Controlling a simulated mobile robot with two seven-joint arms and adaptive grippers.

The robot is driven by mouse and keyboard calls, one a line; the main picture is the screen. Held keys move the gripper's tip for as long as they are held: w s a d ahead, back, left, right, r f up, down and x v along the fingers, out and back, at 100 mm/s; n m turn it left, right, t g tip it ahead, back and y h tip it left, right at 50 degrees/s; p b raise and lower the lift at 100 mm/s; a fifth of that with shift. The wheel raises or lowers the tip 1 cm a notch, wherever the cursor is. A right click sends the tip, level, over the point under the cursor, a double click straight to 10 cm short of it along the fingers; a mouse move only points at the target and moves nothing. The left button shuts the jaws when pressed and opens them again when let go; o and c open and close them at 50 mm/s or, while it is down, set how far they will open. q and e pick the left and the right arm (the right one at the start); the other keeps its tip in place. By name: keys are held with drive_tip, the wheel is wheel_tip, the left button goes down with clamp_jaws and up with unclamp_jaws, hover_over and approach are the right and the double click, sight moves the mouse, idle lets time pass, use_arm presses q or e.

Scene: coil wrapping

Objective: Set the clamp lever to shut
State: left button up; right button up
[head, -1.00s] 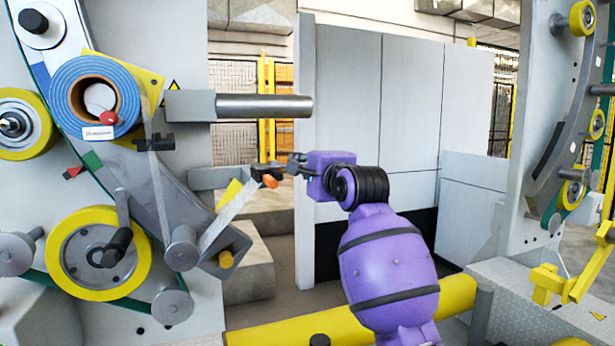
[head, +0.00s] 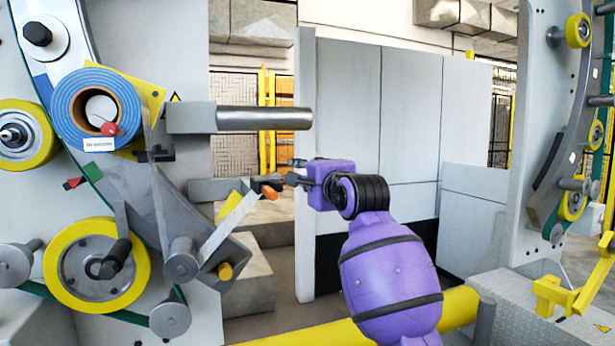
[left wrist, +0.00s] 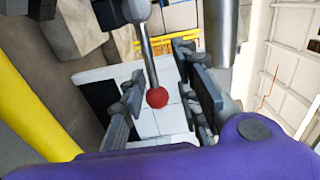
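The clamp lever's round knob (head: 270,192), orange-red in the head view, is by my left gripper (head: 263,186). A pale bar (head: 228,226) slants down-left from there and appears to be its arm. In the left wrist view the red ball (left wrist: 157,97) ends a grey rod (left wrist: 149,52) running up to a round grey part (left wrist: 135,10). My left gripper (left wrist: 160,64) has its dark fingers apart, one on either side of the lever. Gaps show beside the ball, so the gripper is open around it. My right gripper is out of view.
A grey horizontal cylinder (head: 264,119) sticks out above my left gripper. The blue coil (head: 80,92), with another red knob (head: 109,129), and yellow-rimmed rollers are at left. A yellow tube (head: 290,337) lies low in front. Pale panels (head: 400,125) stand behind.

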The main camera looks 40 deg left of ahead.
use_arm(q)
drive_tip(key=v, duration=1.2)
idle(0.3)
